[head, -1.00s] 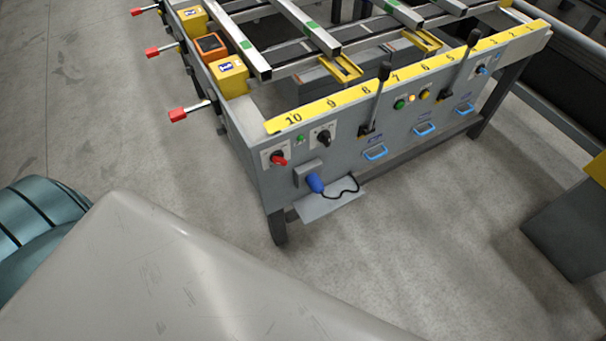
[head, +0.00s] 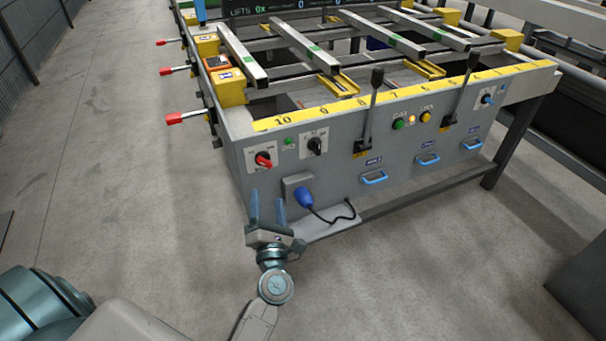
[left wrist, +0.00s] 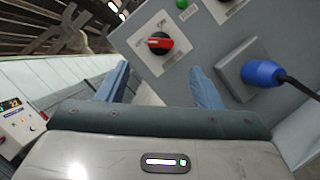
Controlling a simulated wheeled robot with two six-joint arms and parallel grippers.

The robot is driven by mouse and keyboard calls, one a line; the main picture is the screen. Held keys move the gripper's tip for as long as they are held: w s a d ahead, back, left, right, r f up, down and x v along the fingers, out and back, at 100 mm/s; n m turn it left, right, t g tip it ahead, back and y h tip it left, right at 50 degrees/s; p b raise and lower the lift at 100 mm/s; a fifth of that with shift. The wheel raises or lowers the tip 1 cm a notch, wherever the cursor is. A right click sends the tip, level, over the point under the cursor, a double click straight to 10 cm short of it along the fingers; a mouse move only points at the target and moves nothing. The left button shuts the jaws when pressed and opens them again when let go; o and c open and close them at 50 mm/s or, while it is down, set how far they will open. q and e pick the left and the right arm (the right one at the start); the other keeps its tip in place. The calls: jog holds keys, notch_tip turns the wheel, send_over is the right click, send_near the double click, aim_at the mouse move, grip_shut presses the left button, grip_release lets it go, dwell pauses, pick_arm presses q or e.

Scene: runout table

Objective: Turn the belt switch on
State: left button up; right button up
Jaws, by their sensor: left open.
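A rotary switch with a red handle (head: 264,160) sits on a white plate at the left end of the grey front panel. It also shows in the left wrist view (left wrist: 160,43), its handle lying roughly across the picture. A black rotary knob (head: 316,145) is to its right. The labels are too small to tell which is the belt switch. My left gripper (head: 267,201) is open and empty, below the red-handled switch and apart from it. In the left wrist view the switch appears beyond and between the fingers (left wrist: 158,74). My right gripper is out of view.
A blue plug (head: 304,197) with a black cable sticks out from the panel close to my left gripper's right. Two black levers (head: 371,105) and several blue handles (head: 374,178) are further right. Red-tipped levers (head: 186,117) jut out left. The floor (head: 130,220) is clear.

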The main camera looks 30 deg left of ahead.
aim_at(265, 166)
pick_arm(q)
jog(key=p+x, duration=0.2)
jog(key=x, duration=0.8)
jog(key=shift+w+a, duration=0.15)
jog(key=shift+w, duration=0.05)
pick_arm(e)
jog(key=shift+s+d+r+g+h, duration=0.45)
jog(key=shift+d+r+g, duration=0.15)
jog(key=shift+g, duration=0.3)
pick_arm(q)
jog(key=shift+c, duration=0.2)
jog(key=c, duration=1)
